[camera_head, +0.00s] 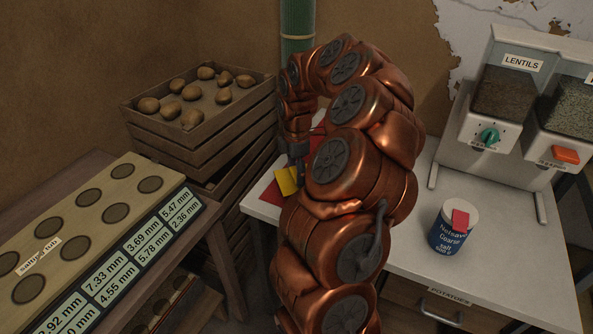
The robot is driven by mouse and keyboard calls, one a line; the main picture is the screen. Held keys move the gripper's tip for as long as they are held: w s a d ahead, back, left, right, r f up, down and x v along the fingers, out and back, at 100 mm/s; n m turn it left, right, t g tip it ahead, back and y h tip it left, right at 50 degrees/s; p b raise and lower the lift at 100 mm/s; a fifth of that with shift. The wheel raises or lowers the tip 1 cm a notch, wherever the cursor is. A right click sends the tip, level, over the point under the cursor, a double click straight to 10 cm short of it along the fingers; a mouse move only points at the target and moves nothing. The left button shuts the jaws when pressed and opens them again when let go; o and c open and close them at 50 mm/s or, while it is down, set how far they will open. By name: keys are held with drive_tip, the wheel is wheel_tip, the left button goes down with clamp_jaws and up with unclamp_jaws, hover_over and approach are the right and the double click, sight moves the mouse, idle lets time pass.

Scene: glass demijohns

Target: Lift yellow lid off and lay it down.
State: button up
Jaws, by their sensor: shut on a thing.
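The yellow lid (287,181) shows as a small flat yellow patch at the left end of the white table. My gripper (297,166) points down right at it and is shut on it. The fingertips are small and dark here, and my copper arm hides much of the area around them. I cannot tell whether the lid touches anything below it. A red flat thing (268,196) shows below and beside the lid, partly hidden by my arm.
Dispensers (505,95), one labelled LENTILS, stand at the back right. Stacked crates (200,150) with potatoes are at the left, behind a board with round holes (95,215).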

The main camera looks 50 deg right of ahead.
drive_tip(key=shift+f+b, duration=0.45)
drive_tip(key=shift+f, duration=0.5)
idle(0.4)
drive_tip(key=o, duration=1.9)
drive_tip(key=shift+r, duration=0.1)
wheel_tip(320, 180, up, 12)
drive_tip(key=shift+f, duration=0.1)
